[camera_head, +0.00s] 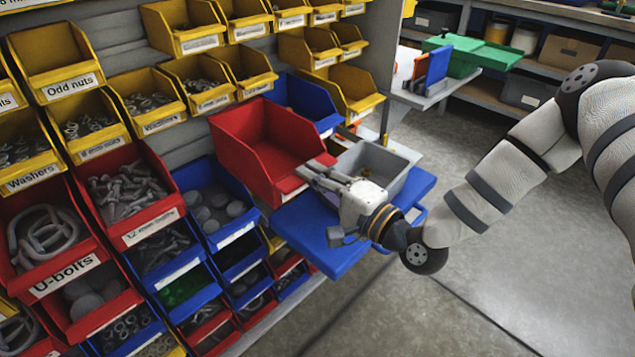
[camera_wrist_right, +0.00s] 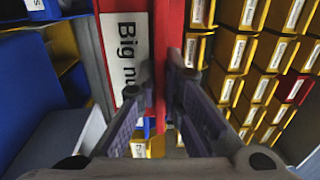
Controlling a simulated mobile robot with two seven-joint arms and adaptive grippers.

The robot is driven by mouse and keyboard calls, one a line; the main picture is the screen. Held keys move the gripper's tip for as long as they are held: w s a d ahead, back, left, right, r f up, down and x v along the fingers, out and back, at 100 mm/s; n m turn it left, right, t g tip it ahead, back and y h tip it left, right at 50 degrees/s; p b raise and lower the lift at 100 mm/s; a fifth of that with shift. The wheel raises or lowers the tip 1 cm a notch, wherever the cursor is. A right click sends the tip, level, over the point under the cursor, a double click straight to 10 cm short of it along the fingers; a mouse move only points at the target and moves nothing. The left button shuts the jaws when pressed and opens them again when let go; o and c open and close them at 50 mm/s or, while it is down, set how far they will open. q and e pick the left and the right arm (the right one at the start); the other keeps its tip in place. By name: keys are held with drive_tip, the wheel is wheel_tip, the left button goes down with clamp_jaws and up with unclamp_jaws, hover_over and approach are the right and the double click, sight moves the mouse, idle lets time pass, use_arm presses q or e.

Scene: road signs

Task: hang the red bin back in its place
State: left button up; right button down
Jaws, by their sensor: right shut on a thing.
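The red bin (camera_head: 238,150) looks empty inside and is near the right end of the bin rack, below a row of yellow bins. My right gripper (camera_head: 318,178) is shut on its front wall, at the right side of the bin. In the right wrist view, the red wall (camera_wrist_right: 172,45) runs between the two fingers (camera_wrist_right: 160,95), beside a white label (camera_wrist_right: 127,50) reading "Big nu…", partly cut off. I cannot tell whether the back of the bin touches the panel. My left gripper is not in view.
Bare grey panel (camera_head: 188,152) shows left of the red bin. A blue bin (camera_head: 305,98) is close behind its right side. A grey bin (camera_head: 384,163) stands on a blue platform (camera_head: 325,238) beside my gripper. Filled bins crowd the left and below; the floor at right is open.

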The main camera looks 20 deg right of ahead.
sight(271, 169)
drive_tip(key=b+x, duration=0.1)
drive_tip(key=x, duration=0.3)
drive_tip(key=b+x, duration=0.1)
drive_tip(key=x, duration=0.2)
drive_tip(key=b+x, duration=0.1)
drive_tip(key=x, duration=0.3)
drive_tip(key=shift+w+a+f+b, duration=0.2)
drive_tip(key=shift+w+f+b, duration=0.15)
drive_tip(key=shift+f, duration=0.05)
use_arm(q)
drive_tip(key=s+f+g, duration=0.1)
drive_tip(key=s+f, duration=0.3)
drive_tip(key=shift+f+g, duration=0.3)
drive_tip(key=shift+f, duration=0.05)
use_arm(e)
drive_tip(key=shift+w+a+r, duration=0.15)
drive_tip(key=shift+w, duration=0.4)
use_arm(q)
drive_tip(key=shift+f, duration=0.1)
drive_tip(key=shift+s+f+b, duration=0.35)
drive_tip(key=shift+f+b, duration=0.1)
drive_tip(key=shift+b, duration=0.3)
use_arm(e)
drive_tip(key=shift+f, duration=1)
drive_tip(key=c, duration=1.7)
unclamp_jaws()
drive_tip(key=shift+o, duration=0.2)
drive_tip(key=shift+s, duration=0.1)
